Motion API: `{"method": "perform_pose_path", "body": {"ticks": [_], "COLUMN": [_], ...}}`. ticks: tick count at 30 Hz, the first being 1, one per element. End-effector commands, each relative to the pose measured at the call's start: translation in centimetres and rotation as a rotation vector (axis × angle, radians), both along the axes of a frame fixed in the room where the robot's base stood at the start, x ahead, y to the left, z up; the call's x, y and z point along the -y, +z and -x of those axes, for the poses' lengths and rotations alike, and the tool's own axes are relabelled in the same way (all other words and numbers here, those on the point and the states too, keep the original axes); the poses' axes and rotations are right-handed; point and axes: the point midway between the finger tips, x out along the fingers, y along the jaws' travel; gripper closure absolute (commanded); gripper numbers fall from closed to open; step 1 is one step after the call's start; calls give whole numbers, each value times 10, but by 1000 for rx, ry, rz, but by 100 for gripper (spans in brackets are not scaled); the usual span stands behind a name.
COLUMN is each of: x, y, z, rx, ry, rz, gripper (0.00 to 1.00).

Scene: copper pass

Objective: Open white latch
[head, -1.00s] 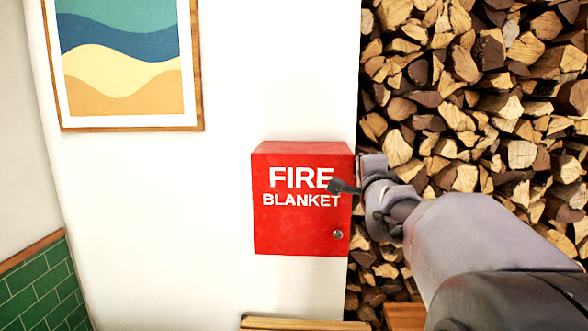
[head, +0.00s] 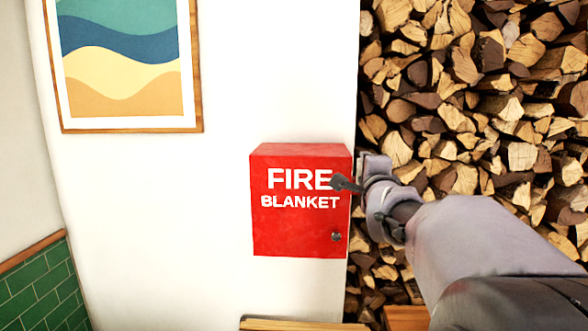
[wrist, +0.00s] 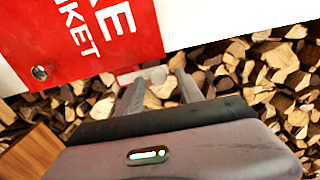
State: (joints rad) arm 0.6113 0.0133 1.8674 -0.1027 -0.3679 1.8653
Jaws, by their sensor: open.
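The red fire blanket box (head: 300,225) hangs on the white wall, its front closed, with a round silver knob (head: 336,237) low on the right. My gripper (wrist: 158,70) is open at the right edge of the box, over the log stack. A pale, whitish piece (wrist: 152,74) shows between the fingertips beside the box's edge in the wrist view. It looks like the white latch, but its shape is partly hidden and I cannot tell whether the fingers touch it. In the head view my gripper (head: 352,175) overlaps the box's right side and no latch shows.
Stacked firewood (head: 470,90) fills the right side behind my arm. A framed wave picture (head: 125,60) hangs at upper left. Green tiles (head: 45,290) are at lower left. A wooden edge (head: 300,324) lies below the box. Bare wall is left of the box.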

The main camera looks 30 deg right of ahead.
Motion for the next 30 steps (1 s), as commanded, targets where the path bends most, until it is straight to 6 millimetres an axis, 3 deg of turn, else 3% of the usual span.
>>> {"method": "perform_pose_path", "body": {"ticks": [11,24,30], "x": [-5,-75,-90], "y": [0,3,1], "z": [9,122,146], "rx": [-1,0,-1], "ry": [0,-1,-1], "rz": [0,1,1], "gripper": [56,56,56]}}
